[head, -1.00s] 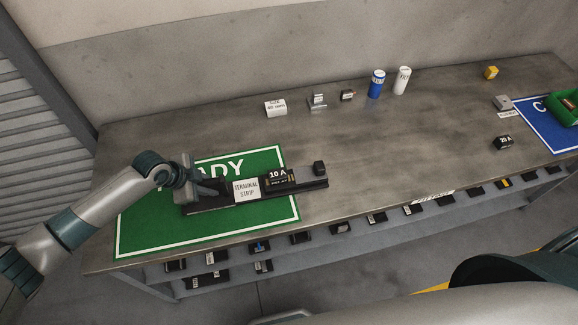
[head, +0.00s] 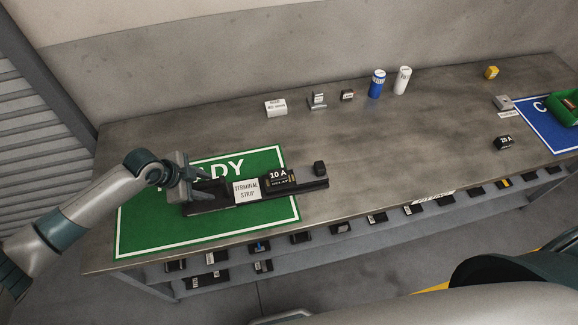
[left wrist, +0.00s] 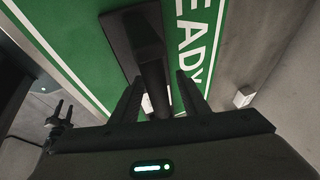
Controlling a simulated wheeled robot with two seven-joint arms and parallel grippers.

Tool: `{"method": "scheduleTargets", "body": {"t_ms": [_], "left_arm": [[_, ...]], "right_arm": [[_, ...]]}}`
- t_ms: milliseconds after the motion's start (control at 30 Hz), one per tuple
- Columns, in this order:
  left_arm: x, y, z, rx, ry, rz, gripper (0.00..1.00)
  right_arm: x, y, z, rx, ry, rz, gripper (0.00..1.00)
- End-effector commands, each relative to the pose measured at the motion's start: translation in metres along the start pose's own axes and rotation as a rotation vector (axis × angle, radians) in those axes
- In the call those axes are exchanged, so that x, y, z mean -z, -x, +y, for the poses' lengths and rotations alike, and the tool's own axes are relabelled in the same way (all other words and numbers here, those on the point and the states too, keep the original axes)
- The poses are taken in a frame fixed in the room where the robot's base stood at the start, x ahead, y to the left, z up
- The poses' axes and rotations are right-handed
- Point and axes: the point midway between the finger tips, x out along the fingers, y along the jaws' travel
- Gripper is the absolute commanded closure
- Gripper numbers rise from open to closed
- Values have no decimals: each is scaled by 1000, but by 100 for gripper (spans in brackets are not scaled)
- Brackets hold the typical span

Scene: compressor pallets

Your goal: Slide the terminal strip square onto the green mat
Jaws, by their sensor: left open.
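The terminal strip (head: 214,201) is a long black bar with a white label and a block marked 10 A. Its left part lies over the green mat (head: 150,235); its right end reaches past the mat's right edge onto the bare bench, and it sits slightly tilted to the mat's border. My left gripper (head: 195,190) is at the strip's left end. In the left wrist view my left gripper (left wrist: 155,92) is open, with its fingers on either side of the dark strip (left wrist: 137,40) over the green mat (left wrist: 85,50). Contact is unclear.
On the bench (head: 370,140) stand a white box (head: 276,107), small grey parts, a blue can (head: 377,84) and a white can (head: 402,80). A blue mat (head: 550,130) with a green bin lies at the right. The middle of the bench is clear.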

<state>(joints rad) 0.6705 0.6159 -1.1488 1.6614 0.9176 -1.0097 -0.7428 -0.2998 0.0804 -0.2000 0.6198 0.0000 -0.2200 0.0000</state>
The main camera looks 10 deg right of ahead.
Motion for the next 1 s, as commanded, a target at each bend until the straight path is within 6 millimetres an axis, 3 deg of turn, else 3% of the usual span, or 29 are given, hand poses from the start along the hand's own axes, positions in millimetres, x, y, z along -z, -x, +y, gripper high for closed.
{"method": "scheduleTargets", "body": {"t_ms": [300,500,700,1000], "left_arm": [[-2,57,-2,4,-1,-1,59],[-2,85,-2,5,0,0,59],[-2,95,-1,2,1,-1,59],[-2,96,-1,3,1,-1,59]], "right_arm": [[0,0,0,0,0,0,58],[0,0,0,0,0,0,58],[0,0,0,0,0,0,58],[0,0,0,0,0,0,58]]}}
